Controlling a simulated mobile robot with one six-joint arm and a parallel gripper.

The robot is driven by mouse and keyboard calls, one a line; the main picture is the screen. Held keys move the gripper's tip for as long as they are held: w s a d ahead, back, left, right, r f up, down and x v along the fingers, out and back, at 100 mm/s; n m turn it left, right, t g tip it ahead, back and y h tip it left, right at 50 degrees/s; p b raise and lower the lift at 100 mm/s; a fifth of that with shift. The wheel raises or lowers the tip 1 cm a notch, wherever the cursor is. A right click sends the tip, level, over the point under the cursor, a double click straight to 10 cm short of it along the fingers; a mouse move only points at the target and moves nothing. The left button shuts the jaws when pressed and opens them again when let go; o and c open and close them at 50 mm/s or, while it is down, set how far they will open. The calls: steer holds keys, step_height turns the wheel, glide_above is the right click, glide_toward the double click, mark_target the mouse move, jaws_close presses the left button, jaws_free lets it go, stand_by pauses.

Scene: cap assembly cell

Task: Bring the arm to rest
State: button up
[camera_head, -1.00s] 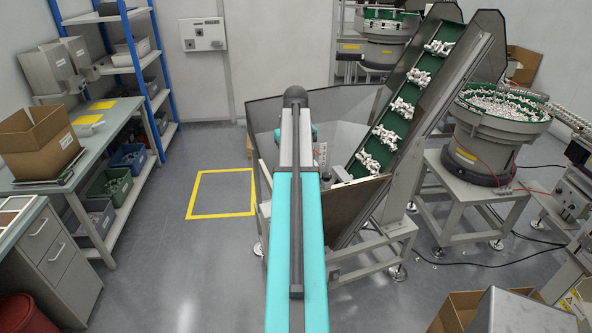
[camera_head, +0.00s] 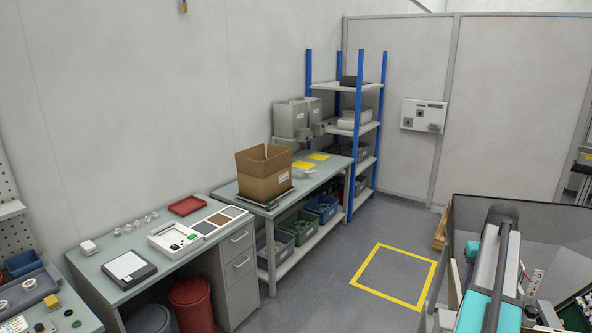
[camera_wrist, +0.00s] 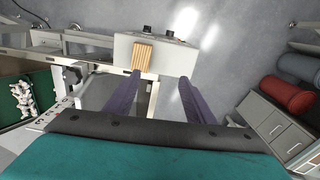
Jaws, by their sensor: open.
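My teal and grey arm (camera_head: 490,290) shows at the lower right of the head view, in front of the grey hopper wall (camera_head: 535,222). Its gripper is hidden in that view. In the wrist view my gripper (camera_wrist: 160,77) shows two purple fingers spread apart with a clear gap between them. Nothing is held between them. Beyond the fingers are a light machine frame with a ribbed tan block (camera_wrist: 142,52) and the grey floor (camera_wrist: 225,60).
A workbench (camera_head: 205,245) with trays, a table with an open cardboard box (camera_head: 265,172) and a blue-post shelf (camera_head: 358,150) line the wall. A yellow floor square (camera_head: 395,272) is empty. A green conveyor with white parts (camera_wrist: 22,95) and a red bin (camera_wrist: 285,92) flank the wrist view.

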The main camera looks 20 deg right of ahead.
steer(key=w+a+f+n, duration=0.1)
steer(key=w+a+f, duration=0.4)
steer(key=a, duration=0.4)
steer(key=w+a+f+n, duration=0.2)
steer(key=w+a+f, duration=0.35)
steer(key=a, duration=0.45)
steer(key=w+a+f+n, duration=0.1)
steer(key=w+a+f, duration=0.45)
steer(key=a, duration=0.35)
steer(key=s+a+f+n, duration=0.1)
steer(key=a+f, duration=0.3)
steer(key=a, duration=0.6)
steer(key=s+a+f+n, duration=0.15)
steer(key=a+f, duration=0.35)
steer(key=a, duration=0.5)
steer(key=s+a+f+n, duration=0.1)
steer(key=a+f, duration=0.3)
steer(key=a, duration=0.6)
steer(key=s+f+g+b, duration=0.3)
steer(key=s+f+b, duration=0.3)
steer(key=s+f, duration=0.7)
steer(key=s+f+g+b, duration=0.2)
steer(key=s+f+b, duration=0.5)
steer(key=s+f, duration=0.6)
step_height(320, 180, down, 5)
steer(key=shift+f+g, duration=0.2)
steer(key=shift+g, duration=0.2)
